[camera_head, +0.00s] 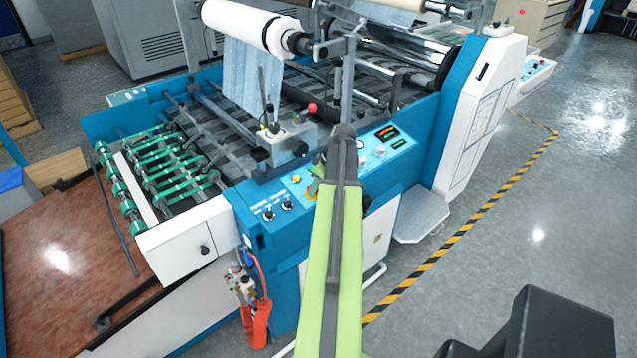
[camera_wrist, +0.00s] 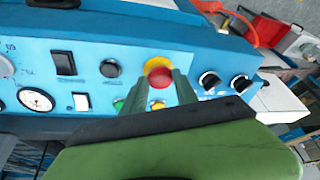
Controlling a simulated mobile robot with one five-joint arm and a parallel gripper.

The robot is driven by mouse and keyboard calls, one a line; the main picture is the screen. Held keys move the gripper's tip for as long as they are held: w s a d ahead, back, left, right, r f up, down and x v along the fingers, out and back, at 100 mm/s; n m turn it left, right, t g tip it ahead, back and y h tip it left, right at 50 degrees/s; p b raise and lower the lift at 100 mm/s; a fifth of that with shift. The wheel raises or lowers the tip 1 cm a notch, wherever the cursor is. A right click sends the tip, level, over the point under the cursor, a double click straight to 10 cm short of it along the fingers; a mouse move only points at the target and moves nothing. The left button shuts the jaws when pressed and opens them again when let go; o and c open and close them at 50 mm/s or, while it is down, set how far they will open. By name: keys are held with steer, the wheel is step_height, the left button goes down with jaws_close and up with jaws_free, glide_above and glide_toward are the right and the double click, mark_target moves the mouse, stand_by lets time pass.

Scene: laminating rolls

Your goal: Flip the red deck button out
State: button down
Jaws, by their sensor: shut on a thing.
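The red deck button (camera_wrist: 158,80) sits on a yellow collar (camera_wrist: 157,65) on the blue control panel, seen in the middle of the wrist view. My gripper (camera_wrist: 160,88) has a green finger on each side of the button and is shut on it. In the head view my gripper (camera_head: 315,184) reaches the front of the blue panel (camera_head: 280,192), and my own arm hides much of that spot. The red button itself cannot be made out there.
Near the button are black knobs (camera_wrist: 209,80), a black rocker switch (camera_wrist: 65,63) and a round gauge (camera_wrist: 36,99). A lever with a red ball (camera_head: 312,107) stands above the panel. A grey step plate (camera_head: 422,222) and open floor lie to the right.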

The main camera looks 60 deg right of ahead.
steer(key=c, duration=0.9)
jaws_free()
steer(key=shift+a, duration=0.1)
steer(key=p+v, duration=1.6)
steer(key=v, duration=0.1)
steer(key=shift+s+r, duration=0.15)
